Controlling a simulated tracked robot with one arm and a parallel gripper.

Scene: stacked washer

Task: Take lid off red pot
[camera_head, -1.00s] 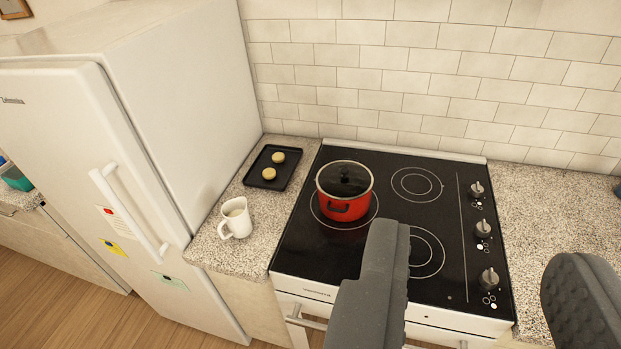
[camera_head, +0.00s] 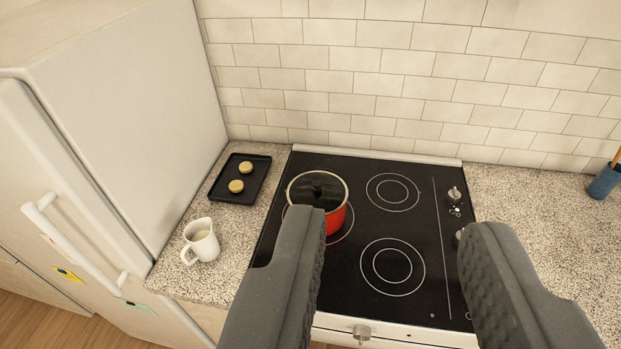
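The red pot (camera_head: 338,219) stands on the back left burner of the black stove. My gripper (camera_head: 392,222) is wide open and empty. Its left finger covers the front left part of the pot in the picture, and its right finger is over the right side of the stove. I see no contact with the lid, and the gap between the fingers lies over the front burner, to the right of the pot.
A black tray (camera_head: 220,192) with two round biscuits and a white pitcher (camera_head: 201,241) stand on the counter left of the stove, beside the white fridge (camera_head: 110,110). A blue cup (camera_head: 604,182) is at the far right. The tiled wall (camera_head: 400,80) closes the back. The right burners are empty.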

